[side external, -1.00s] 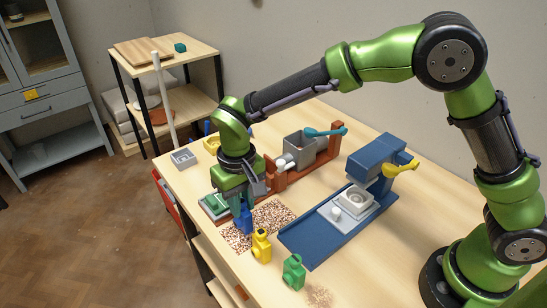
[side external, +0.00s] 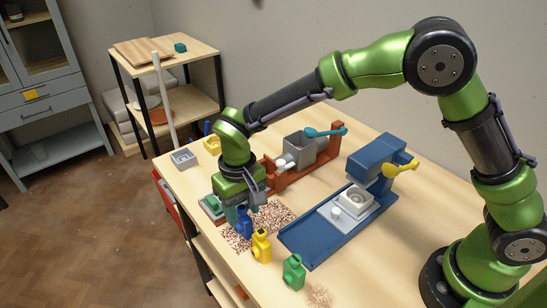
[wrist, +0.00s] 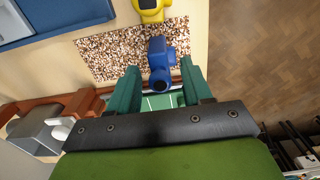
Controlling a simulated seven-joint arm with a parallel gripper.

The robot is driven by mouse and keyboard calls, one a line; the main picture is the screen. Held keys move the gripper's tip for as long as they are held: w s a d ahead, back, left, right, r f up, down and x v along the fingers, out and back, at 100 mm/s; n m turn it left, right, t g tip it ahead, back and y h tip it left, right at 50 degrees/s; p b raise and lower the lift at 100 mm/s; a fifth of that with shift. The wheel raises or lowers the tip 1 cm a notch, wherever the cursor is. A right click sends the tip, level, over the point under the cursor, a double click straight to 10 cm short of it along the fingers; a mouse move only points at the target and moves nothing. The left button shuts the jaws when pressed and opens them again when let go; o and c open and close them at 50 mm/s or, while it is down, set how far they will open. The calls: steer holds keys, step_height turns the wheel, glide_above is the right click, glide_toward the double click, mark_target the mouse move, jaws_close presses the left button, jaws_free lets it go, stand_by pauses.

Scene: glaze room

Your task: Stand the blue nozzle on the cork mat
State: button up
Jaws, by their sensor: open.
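The blue nozzle (side external: 244,224) stands upright on the speckled cork mat (side external: 276,212), close to the mat's edge on the gripper side. It also shows in the wrist view (wrist: 160,62), in front of the fingertips and roughly centred between them. My gripper (side external: 241,210) is open, low beside the nozzle, with its two green fingers apart. In the wrist view a gap shows between each finger and the nozzle. The bottom of the nozzle is partly hidden from the wrist camera.
A yellow nozzle (side external: 261,245) stands just beyond the mat, and a green one (side external: 293,272) stands farther right. A blue machine (side external: 352,200) is right of the mat. A brown rack with a grey bin (side external: 299,150) stands behind. The table's front edge is close on the left.

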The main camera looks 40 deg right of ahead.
step_height(320, 180, up, 12)
steer(key=s+d+r+m+t+y, duration=0.1)
steer(key=s+d+r, duration=0.1)
steer(key=d+r, duration=0.3)
steer(key=s+d+r+t+y, duration=0.1)
steer(key=s+d+r, duration=0.15)
steer(key=d, duration=0.35)
steer(key=s+d+m+t, duration=0.1)
steer(key=s+d, duration=0.2)
steer(key=s, duration=0.1)
steer(key=s+d+m+t, duration=0.1)
steer(key=s+d+t, duration=0.1)
steer(key=s+d, duration=0.2)
steer(key=s+d+f+m+t, duration=0.1)
steer(key=s+d+t, duration=0.1)
steer(key=s+d, duration=0.1)
steer(key=shift+s+d, duration=0.2)
steer(key=shift+s, duration=0.35)
